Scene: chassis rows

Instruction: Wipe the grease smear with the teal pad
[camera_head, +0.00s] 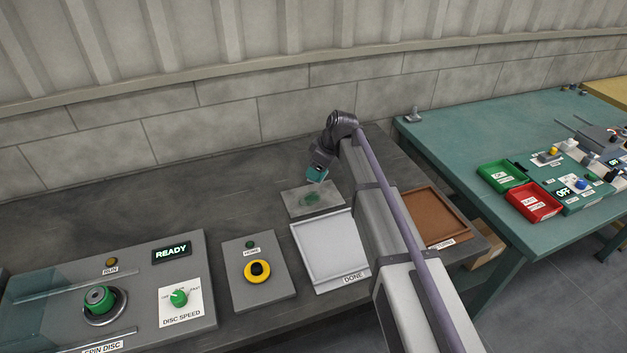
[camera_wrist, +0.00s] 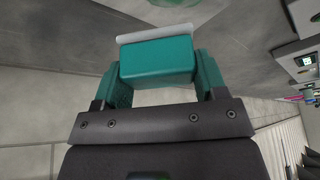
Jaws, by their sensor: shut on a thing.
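My gripper (camera_head: 318,170) is shut on the teal pad (camera_wrist: 156,62). In the wrist view the pad sits between the two teal fingers, with a pale strip along its far edge. In the head view the pad (camera_head: 316,175) is held above a grey plate (camera_head: 294,204) at the back of the dark bench. The grease smear (camera_head: 312,199) is a dark greenish patch on this plate, just below and left of the pad. The pad looks apart from the plate, but the exact gap is hard to tell. A green patch also shows at the top edge of the wrist view.
A white DONE tray (camera_head: 325,250) lies in front of the plate. A brown tray (camera_head: 436,214) is to the right, partly behind my arm. A wall closes the back.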

